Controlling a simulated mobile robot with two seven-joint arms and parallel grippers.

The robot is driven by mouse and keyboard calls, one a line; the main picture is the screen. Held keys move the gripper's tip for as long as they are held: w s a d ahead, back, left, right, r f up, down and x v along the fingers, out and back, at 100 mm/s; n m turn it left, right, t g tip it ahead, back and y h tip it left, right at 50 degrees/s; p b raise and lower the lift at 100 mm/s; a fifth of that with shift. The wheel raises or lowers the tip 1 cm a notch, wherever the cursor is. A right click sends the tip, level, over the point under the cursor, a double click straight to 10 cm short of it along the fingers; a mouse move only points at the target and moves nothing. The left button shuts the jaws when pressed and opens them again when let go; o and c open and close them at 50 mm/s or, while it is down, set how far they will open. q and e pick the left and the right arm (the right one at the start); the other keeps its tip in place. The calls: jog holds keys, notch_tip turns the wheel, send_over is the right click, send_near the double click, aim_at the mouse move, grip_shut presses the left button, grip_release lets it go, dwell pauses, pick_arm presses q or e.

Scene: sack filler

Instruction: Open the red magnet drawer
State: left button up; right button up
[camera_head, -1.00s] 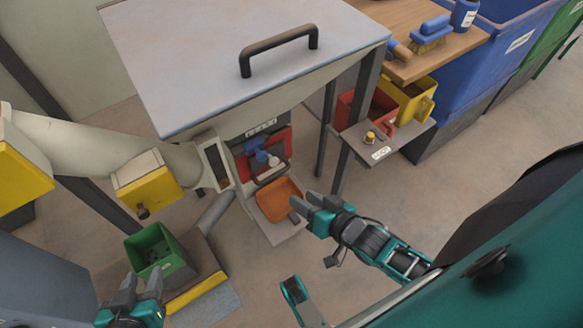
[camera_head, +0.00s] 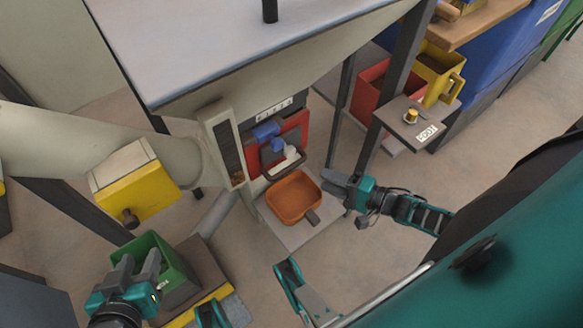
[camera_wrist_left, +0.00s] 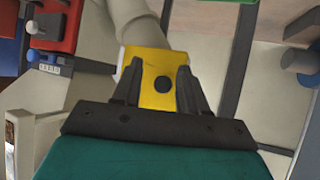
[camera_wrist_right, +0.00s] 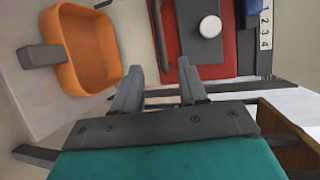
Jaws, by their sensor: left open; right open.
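The red magnet drawer (camera_head: 292,134) is under the grey hopper, with a dark bar handle (camera_head: 286,165) along its lower front. A blue lever (camera_head: 267,131) and a white knob (camera_head: 291,153) show in front of it. It appears closed. The red front (camera_wrist_right: 187,36) and white knob also show in the right wrist view. My right gripper (camera_head: 326,179) is open and empty, to the right of the handle and apart from it. My left gripper (camera_head: 140,262) is open over the green bin (camera_head: 172,268), far from the drawer; its wrist view shows the drawer (camera_wrist_left: 57,22) at upper left.
An orange pan (camera_head: 294,197) sits on a plate below the drawer, close to my right gripper. A yellow box (camera_head: 140,203) hangs on the left pipe. Table legs and a small shelf (camera_head: 415,124) with a yellow knob stand at right.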

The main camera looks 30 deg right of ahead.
aim_at(292, 166)
jog(key=b+x, duration=0.3)
jog(key=x, duration=0.8)
jog(key=shift+w+a+f+b, duration=0.1)
jog(key=shift+w+a+b, duration=0.15)
jog(key=shift+w+b, duration=0.1)
pick_arm(q)
jog(key=shift+w+d+f+h, duration=0.3)
jog(key=shift+d+f, duration=0.3)
jog(key=shift+f, duration=0.15)
pick_arm(e)
jog(key=shift+c, duration=0.4)
pick_arm(q)
jog(key=shift+a+f, duration=0.1)
jog(key=shift+f, duration=0.1)
pick_arm(e)
grip_shut()
